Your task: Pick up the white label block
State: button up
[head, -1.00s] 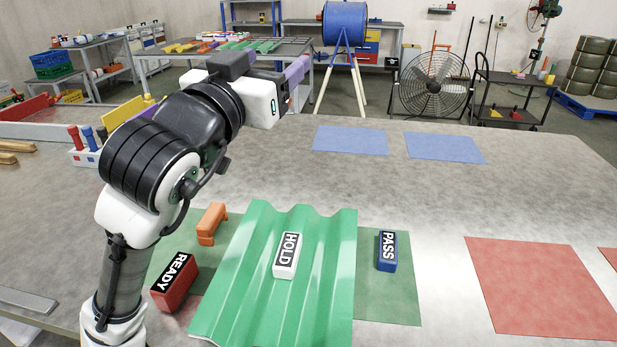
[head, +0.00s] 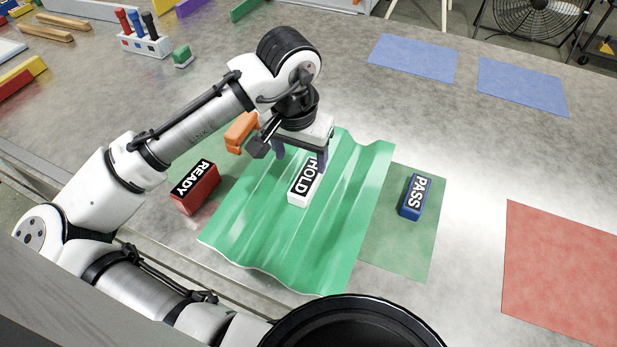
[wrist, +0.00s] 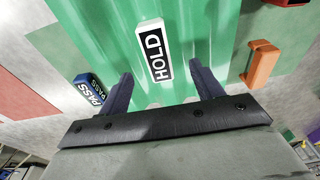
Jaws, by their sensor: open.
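The white label block (head: 296,198), marked HOLD, lies on the green corrugated sheet (head: 270,237). It also shows in the wrist view (wrist: 150,32), its lower end toward the space between my fingers. My gripper (head: 302,158) is open and empty, pointing down above the sheet at the block's far end. In the wrist view my two fingers (wrist: 160,85) stand wide apart, one on each side of the block's line. The right finger overlaps the far end of the block in the head view. I cannot tell the exact height of the fingertips above it.
A red READY block (head: 195,190) and an orange block (head: 240,130) sit left of the sheet. A blue PASS block (head: 413,199) lies on a green mat (head: 400,250) to the right. Blue mats (head: 413,57) and a red mat (head: 560,265) lie farther off. Grey tabletop between them is bare.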

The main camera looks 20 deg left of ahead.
aim_at(308, 176)
jog(key=shift+w+d+f+p, duration=0.1)
jog(key=shift+w+f+p, duration=0.15)
jog(key=shift+f, duration=1)
jog(key=shift+w+d+f+p, duration=0.15)
jog(key=shift+w+f, duration=0.15)
jog(key=shift+f, duration=0.9)
jog(key=shift+w+d+f+p, duration=0.1)
jog(key=shift+w+f+p, duration=0.15)
jog(key=shift+f, duration=1)
jog(key=c, duration=1.1)
jog(key=shift+r, duration=0.1)
